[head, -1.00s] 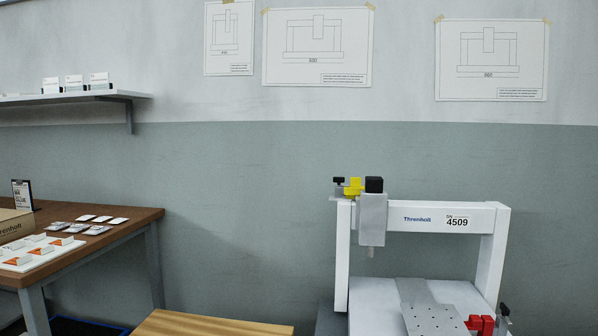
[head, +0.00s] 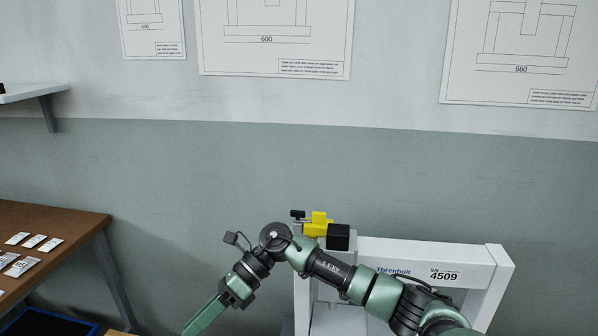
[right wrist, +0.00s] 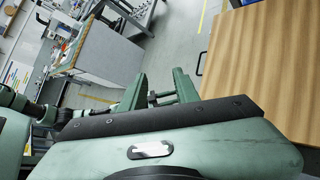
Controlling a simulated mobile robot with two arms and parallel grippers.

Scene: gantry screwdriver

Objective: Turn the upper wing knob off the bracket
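A small black knob (head: 297,214) sits at the left of a yellow block (head: 318,224) on top of the gantry, beside a black cube (head: 339,236). I take this knob for the upper wing knob. My right arm reaches in from the right in front of the gantry. My right gripper (head: 203,316) points down and left, well below and left of the knob and apart from it. In the right wrist view the right gripper (right wrist: 158,88) has its two fingers apart with nothing between them. The bracket is partly hidden by my arm. My left gripper is not in view.
The white gantry frame (head: 455,254) stands at the right, its lower part covered by my arm. A brown table (head: 60,218) with small cards stands at the left. A wooden top (right wrist: 262,60) fills the right of the right wrist view. Open wall lies left of the knob.

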